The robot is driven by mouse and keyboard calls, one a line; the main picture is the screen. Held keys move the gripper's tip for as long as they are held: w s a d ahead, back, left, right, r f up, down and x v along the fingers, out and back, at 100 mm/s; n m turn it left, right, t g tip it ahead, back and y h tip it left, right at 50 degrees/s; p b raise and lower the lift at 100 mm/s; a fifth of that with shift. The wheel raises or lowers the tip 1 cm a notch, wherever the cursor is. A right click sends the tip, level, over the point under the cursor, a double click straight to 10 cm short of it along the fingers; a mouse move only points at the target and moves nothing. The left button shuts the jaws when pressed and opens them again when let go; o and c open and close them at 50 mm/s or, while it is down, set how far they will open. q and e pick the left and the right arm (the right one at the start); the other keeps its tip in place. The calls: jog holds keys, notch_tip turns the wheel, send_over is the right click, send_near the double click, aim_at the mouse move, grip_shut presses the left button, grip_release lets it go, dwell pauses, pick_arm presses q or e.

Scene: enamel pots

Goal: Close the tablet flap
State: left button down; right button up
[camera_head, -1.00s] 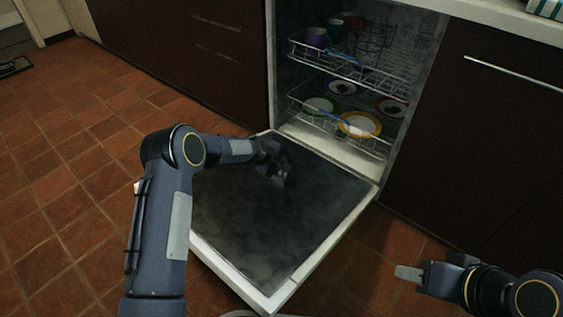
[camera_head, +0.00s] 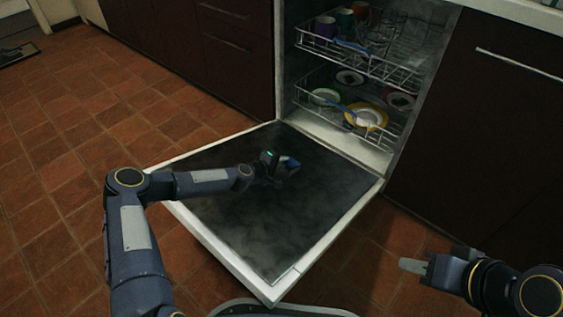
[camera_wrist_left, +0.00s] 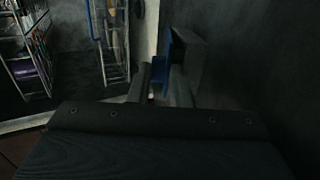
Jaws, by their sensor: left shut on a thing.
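The dishwasher door (camera_head: 230,222) lies folded down, its dark inner face up. My left gripper (camera_head: 284,168) is low over the middle of that face. The tablet flap (camera_head: 293,162) seems to be the small blue part at its fingertips. In the left wrist view, this blue part stands up beside a dark grey block (camera_wrist_left: 189,60). The fingers of my left gripper (camera_wrist_left: 163,88) are shut on the blue part. The fingers hide its lower end. My right gripper (camera_head: 412,266) is at the lower right, away from the door; its opening cannot be made out.
The dishwasher's upper rack (camera_head: 385,72) holds cups and its lower rack (camera_head: 352,128) holds plates, both behind the door. Dark cabinets (camera_head: 480,150) stand on both sides. Tiled floor (camera_head: 75,120) is clear at the left.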

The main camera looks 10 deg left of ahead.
pick_arm(q)
jog(key=shift+d+r, duration=0.1)
jog(key=shift+d, duration=0.1)
jog(key=c, duration=1.4)
grip_release()
jog(key=shift+a, duration=0.1)
